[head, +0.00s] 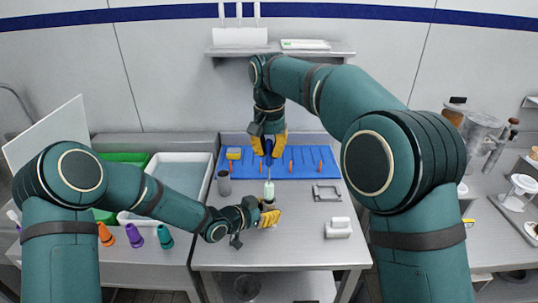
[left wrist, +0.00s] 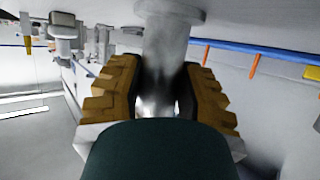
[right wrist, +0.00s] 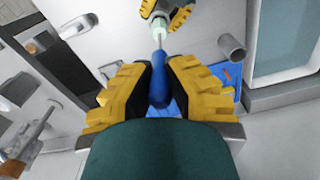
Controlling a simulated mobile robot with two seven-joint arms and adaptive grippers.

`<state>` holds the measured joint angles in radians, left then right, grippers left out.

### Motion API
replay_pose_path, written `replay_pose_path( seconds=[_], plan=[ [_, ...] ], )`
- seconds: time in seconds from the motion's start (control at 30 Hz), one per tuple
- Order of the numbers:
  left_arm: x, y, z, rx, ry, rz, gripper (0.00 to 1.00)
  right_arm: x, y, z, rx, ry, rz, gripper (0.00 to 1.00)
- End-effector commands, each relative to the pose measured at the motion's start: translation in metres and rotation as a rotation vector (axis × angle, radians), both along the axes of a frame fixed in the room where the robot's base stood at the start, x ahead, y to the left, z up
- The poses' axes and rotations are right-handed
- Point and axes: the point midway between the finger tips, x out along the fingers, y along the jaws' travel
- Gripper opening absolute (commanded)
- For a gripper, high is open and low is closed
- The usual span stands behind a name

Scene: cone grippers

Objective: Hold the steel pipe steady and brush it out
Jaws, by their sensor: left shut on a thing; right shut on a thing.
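My left gripper (head: 266,216) is shut around the steel pipe, a grey cylinder with a wide rim (left wrist: 165,48) in the left wrist view. It holds the pipe above the front of the steel table. My right gripper (head: 268,146) is above it, pointing down and shut on the blue handle (right wrist: 158,88) of a brush. The brush's thin shaft reaches down towards the left gripper. A pale green part (right wrist: 158,27), likely the brush head, shows at its end, in line with the pipe. I cannot tell whether it is inside the pipe.
A blue mat (head: 310,158) with orange pegs lies behind, with a yellow block (head: 234,153) at its left. A grey cylinder (head: 224,184) stands left of the grippers. A metal frame (head: 326,192) and white block (head: 338,228) lie right. A white basin (head: 207,172) is left.

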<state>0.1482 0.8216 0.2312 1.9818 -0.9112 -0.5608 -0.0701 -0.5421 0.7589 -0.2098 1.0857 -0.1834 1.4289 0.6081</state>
Motion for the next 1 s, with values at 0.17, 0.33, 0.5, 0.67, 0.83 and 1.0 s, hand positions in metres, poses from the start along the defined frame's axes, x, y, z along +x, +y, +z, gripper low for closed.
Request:
replay_pose_path(
  seconds=[0.17, 0.33, 0.5, 0.67, 0.83, 1.0],
  plan=[
    [0.0, 0.0, -0.001, 0.001, 0.002, 0.0, 0.0, 0.0, 0.0, 0.012, 0.001, -0.001, 0.0, 0.0],
    [0.0, 0.0, -0.001, 0.001, 0.002, 0.0, 0.0, 0.0, 0.0, 0.023, 0.001, -0.001, 0.0, 0.0],
    [0.0, 0.0, -0.001, 0.001, 0.002, 0.0, 0.0, 0.0, 0.0, 0.033, 0.001, -0.002, 0.0, 0.0],
    [0.0, 0.0, -0.001, 0.001, 0.002, 0.0, 0.0, 0.0, 0.0, 0.042, 0.001, -0.001, 0.001, 0.0],
    [0.0, 0.0, -0.001, 0.001, 0.002, 0.0, 0.0, 0.0, 0.0, 0.044, 0.001, -0.001, 0.001, 0.0],
    [0.0, 0.0, -0.001, 0.001, 0.002, 0.0, 0.0, 0.0, 0.0, 0.044, 0.001, -0.001, 0.0, 0.0]
  ],
)
